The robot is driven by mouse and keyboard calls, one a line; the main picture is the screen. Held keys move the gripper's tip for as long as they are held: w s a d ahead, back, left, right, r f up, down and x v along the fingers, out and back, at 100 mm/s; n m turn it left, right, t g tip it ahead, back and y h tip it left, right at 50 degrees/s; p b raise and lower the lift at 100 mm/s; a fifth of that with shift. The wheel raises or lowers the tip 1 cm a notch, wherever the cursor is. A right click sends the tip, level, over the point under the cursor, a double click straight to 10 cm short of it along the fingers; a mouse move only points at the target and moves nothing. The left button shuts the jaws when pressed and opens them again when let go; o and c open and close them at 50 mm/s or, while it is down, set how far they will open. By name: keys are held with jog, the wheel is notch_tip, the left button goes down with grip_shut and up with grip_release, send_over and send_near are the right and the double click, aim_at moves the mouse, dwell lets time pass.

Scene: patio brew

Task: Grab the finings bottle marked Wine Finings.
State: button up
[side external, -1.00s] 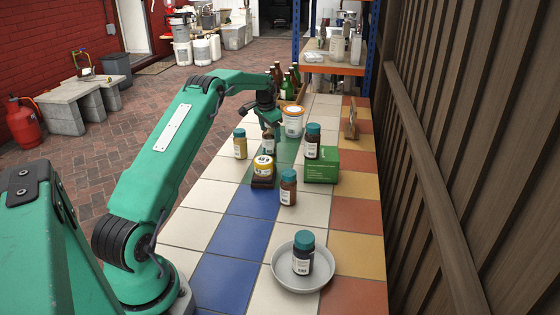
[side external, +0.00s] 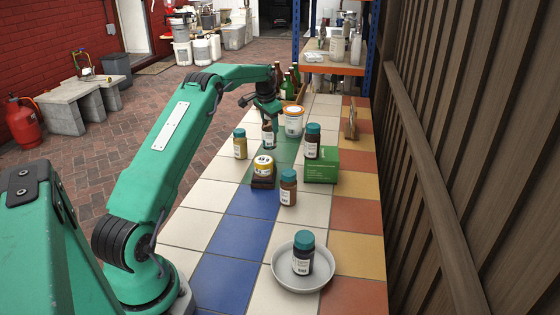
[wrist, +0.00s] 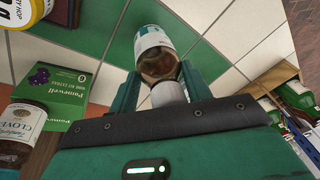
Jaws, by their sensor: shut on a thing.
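A small brown bottle with a pale label (side external: 269,134) hangs just below my gripper (side external: 267,115) in the side view, toward the far part of the tiled table. In the wrist view my gripper's teal fingers (wrist: 165,85) are shut on both sides of this bottle (wrist: 155,45). Its pale cap or neck points toward the wrist. Its label is too small and turned to read, so I cannot tell from the wording whether it says Wine Finings. The bottle appears slightly raised off the table.
Near it stand a yellow-lidded jar on a dark block (side external: 263,167), a white tub (side external: 293,123), a green box (side external: 322,165), and teal-lidded jars (side external: 288,188). Another jar sits in a grey dish (side external: 280,278). A clove jar (wrist: 20,130) shows in the wrist view. The front-left tiles are clear.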

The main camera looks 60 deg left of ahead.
notch_tip(320, 180, up, 7)
jog(key=shift+r, duration=0.1)
dwell(0.3)
jog(key=shift+d, duration=0.1)
dwell(0.4)
